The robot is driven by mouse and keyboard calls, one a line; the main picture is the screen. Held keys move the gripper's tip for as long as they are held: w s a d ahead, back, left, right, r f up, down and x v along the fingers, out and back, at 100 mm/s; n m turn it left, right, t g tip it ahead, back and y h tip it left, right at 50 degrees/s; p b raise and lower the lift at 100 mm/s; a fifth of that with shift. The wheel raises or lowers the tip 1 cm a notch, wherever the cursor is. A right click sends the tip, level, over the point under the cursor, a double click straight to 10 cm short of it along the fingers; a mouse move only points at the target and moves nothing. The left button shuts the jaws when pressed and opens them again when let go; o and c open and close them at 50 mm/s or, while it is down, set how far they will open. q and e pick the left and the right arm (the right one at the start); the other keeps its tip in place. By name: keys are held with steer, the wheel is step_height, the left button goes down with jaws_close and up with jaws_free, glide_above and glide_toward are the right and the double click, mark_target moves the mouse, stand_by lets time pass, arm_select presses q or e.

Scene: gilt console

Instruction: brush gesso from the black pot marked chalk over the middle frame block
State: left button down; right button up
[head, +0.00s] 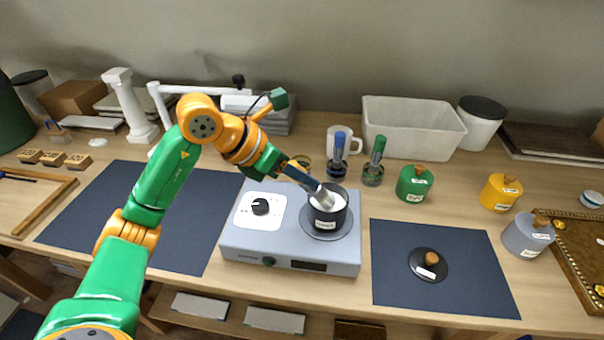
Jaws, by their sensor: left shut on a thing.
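My left gripper (288,167) is shut on a brush (302,177) with a dark blue handle and a pale metal ferrule. The brush slants down to the right, and its lower end is inside the black pot (328,222). The pot stands on the round plate of a grey warmer and has a pale label too small to read. White gesso (337,201) shows inside it; the bristles cannot be told apart from it. Three small wooden blocks lie in a row at the far left, among them the middle frame block (53,159). My right gripper is not in view.
The grey warmer (290,258) has a dial. A black lid (428,265) lies on the right dark mat (478,290). The left dark mat (100,225) is bare apart from my arm above it. Jars with brushes (373,172), a mug and coloured pots stand behind.

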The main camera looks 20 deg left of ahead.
arm_select(q)
step_height(320, 180, up, 7)
steer(key=p, duration=0.6)
steer(key=shift+r, duration=0.1)
steer(key=c, duration=1.4)
jaws_free()
jaws_close()
